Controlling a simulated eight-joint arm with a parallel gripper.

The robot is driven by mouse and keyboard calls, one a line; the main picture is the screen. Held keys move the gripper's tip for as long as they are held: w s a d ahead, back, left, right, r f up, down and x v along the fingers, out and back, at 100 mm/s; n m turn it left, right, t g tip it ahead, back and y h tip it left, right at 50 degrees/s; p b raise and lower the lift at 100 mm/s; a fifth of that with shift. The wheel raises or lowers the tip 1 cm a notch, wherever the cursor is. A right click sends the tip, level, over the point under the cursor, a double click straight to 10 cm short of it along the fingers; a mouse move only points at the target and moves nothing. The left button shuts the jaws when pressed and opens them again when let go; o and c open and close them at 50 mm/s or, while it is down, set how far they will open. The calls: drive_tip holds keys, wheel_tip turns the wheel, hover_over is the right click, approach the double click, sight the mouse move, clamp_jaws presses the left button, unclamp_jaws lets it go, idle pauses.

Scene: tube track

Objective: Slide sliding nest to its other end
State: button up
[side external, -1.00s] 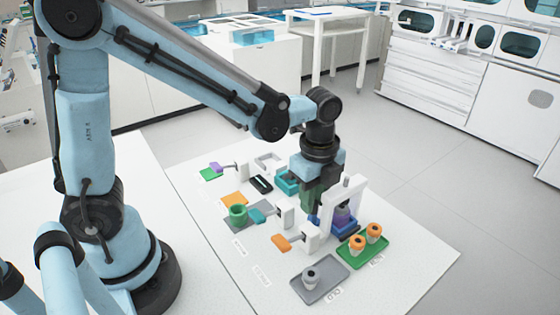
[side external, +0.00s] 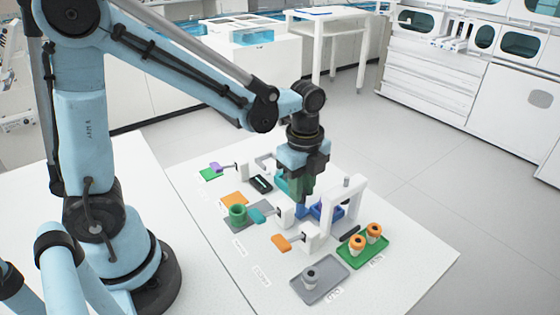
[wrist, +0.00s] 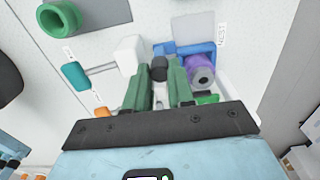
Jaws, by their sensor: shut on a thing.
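The sliding nest (side external: 327,212) is a blue holder beside the white arch (side external: 354,205); in the wrist view its blue wall (wrist: 190,48) is behind a purple tube (wrist: 201,70) lying close to the right finger. My gripper (side external: 299,196) is at the nest's left side, fingers pointing down. In the wrist view my gripper's green fingers (wrist: 160,75) are shut around a dark knob (wrist: 158,68), seemingly the nest's handle. The fingers hide most of that grip. The purple tube cannot be made out in the side view.
A short black strip (side external: 349,232) shows beside the arch.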

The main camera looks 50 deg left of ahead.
drive_tip(key=shift+a, duration=1.65)
drive_tip(key=o, duration=0.6)
drive_tip(key=shift+o, duration=0.2)
wheel_tip(320, 180, up, 5)
